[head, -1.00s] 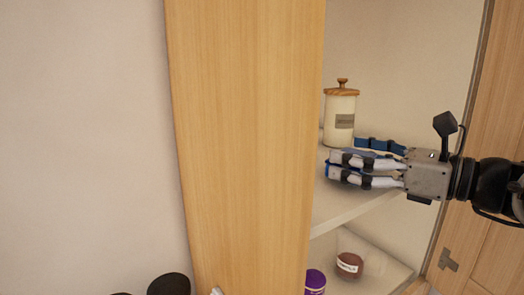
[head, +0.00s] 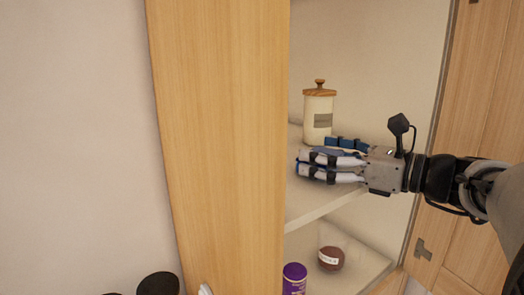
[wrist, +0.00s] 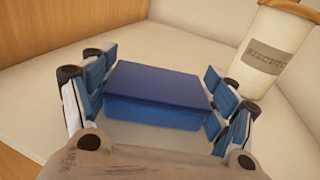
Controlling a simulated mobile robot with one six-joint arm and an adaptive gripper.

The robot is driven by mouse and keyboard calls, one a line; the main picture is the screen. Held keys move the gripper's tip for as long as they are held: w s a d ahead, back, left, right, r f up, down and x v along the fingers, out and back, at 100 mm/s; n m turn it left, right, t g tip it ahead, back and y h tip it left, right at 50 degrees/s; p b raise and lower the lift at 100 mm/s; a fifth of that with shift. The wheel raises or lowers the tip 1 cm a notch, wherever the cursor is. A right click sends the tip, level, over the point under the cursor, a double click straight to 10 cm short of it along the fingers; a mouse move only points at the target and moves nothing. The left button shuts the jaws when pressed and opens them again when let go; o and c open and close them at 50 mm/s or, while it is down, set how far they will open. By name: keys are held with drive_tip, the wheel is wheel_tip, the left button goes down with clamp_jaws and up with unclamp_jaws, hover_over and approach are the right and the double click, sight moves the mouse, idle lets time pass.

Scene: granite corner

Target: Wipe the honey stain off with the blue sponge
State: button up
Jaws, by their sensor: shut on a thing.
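The blue sponge (wrist: 157,95) is a flat dark-blue block between the fingers of my gripper (wrist: 155,78) in the wrist view. My gripper is shut on it, with blue-padded fingers at its left and right sides. In the head view, my gripper (head: 318,160) reaches from the right into an open cabinet, at the level of the upper shelf (head: 305,205). The sponge is hard to tell from the blue finger pads there. Whether it touches the shelf I cannot tell. No honey stain shows in either view; the sponge and gripper hide part of the shelf.
A cream jar (head: 318,115) with a wooden lid stands on the upper shelf behind my gripper, and at right in the wrist view (wrist: 270,50). A purple container (head: 294,278) and a brown round item (head: 331,258) are below. An open wooden door (head: 225,150) stands left.

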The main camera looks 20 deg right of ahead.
drive_tip(key=shift+a+r+p, duration=0.1)
drive_tip(key=shift+r+p, duration=0.2)
drive_tip(key=shift+r, duration=0.35)
drive_tip(key=shift+s+f, duration=0.1)
drive_tip(key=shift+f, duration=0.05)
drive_tip(key=shift+s+f+p, duration=0.15)
drive_tip(key=shift+f+p, duration=0.05)
drive_tip(key=shift+p, duration=0.1)
drive_tip(key=shift+s+d, duration=0.35)
drive_tip(key=shift+s, duration=0.3)
drive_tip(key=shift+w+f, duration=0.1)
drive_tip(key=shift+w, duration=0.05)
